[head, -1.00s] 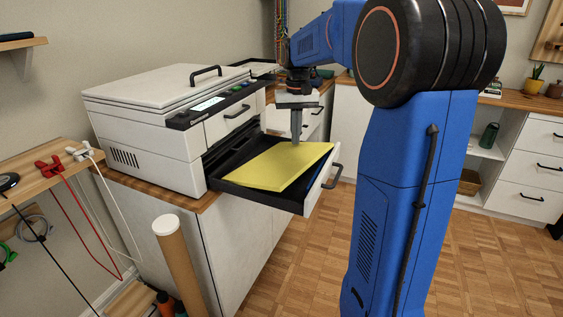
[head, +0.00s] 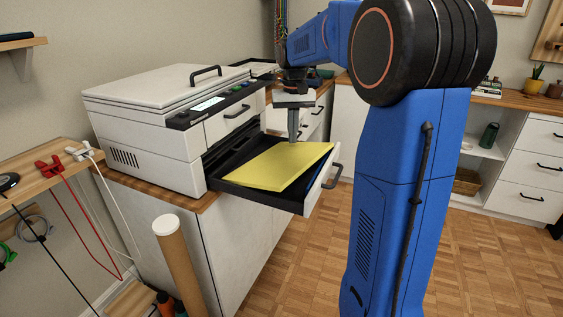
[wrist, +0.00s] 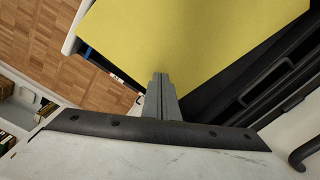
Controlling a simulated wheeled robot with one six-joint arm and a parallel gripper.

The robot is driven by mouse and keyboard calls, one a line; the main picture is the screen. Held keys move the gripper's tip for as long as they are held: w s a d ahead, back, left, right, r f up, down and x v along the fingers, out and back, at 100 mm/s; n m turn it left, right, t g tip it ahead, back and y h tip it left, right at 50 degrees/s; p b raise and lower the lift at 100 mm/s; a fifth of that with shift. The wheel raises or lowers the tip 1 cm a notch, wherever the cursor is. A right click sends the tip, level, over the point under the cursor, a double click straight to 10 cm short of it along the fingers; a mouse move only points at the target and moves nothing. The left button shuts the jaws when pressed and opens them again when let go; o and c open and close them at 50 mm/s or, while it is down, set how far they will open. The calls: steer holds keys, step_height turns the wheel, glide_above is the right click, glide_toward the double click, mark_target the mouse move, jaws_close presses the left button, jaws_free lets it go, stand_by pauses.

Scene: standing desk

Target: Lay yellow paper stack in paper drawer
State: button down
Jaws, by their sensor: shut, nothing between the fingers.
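The yellow paper stack (head: 277,166) lies in the open paper drawer (head: 240,190) of the white printer. It sits turned at an angle to the drawer, and one corner reaches toward the drawer's front panel. The stack also shows in the wrist view (wrist: 200,40), with the dark drawer floor (wrist: 215,95) bare beside it. My gripper (head: 293,138) is shut and empty, pointing down at the stack's far edge. In the wrist view its closed fingers (wrist: 160,80) overlap the stack's edge; I cannot tell whether they touch it.
The printer (head: 150,125) stands on a wood-topped cabinet, with a handle on its lid. A cardboard tube (head: 178,255) stands in front of the cabinet. A side shelf (head: 50,175) with cables is at left. The parquet floor (head: 480,260) at right is clear.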

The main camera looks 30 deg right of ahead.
mark_target(285, 145)
steer(key=shift+w+a, duration=0.35)
steer(key=shift+w, duration=0.35)
steer(key=shift+w+a, duration=0.3)
steer(key=shift+w, duration=0.4)
stand_by(1.3)
steer(key=shift+r, duration=3)
